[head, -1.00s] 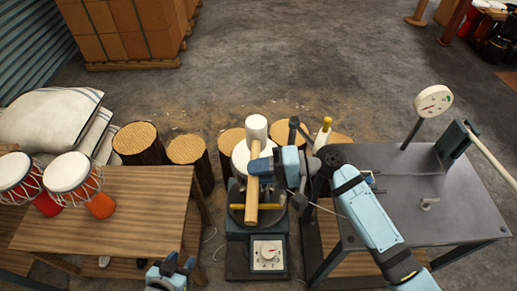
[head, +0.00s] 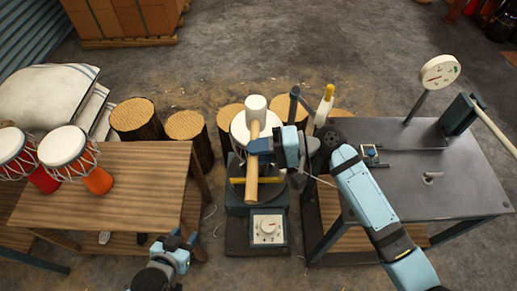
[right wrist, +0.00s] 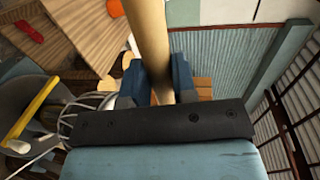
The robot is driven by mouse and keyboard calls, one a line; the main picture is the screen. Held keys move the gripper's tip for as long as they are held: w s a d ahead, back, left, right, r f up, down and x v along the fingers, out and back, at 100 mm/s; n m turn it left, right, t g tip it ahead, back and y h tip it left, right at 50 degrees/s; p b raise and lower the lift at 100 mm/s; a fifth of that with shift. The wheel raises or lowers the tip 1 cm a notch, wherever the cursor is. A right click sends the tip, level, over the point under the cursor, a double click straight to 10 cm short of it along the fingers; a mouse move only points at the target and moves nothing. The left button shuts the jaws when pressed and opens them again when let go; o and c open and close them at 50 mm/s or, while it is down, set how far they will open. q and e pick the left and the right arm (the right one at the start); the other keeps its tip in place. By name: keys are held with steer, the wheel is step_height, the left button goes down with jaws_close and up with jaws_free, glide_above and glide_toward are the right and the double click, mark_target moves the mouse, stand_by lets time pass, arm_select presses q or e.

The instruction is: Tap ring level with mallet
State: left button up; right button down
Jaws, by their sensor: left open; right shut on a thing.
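A mallet (head: 252,178) with a pale wooden handle and a white head (head: 255,106) is in the head view. My right gripper (head: 263,146) is shut on its handle, which also fills the upper middle of the right wrist view (right wrist: 148,35). A drum (head: 238,128) with a white top stands on a dark stand behind the mallet, partly hidden by it. Its ring and its contact with the mallet head cannot be made out. A yellow bar (head: 236,181) crosses the stand below. My left gripper (head: 180,240) is open and empty at the bottom, near the wooden table's corner.
A wooden table (head: 130,200) with two red-and-white drums (head: 68,148) stands left. A grey metal table (head: 465,180) with a dial gauge (head: 440,71) stands right. A dial box (head: 267,228) is at the stand's front. Log stumps (head: 137,118) stand behind.

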step_height(320, 180, down, 8)
steer(key=b, duration=0.6)
step_height(320, 180, up, 8)
steer(key=p, duration=0.7)
steer(key=shift+r, duration=0.25)
steer(key=shift+f, duration=0.1)
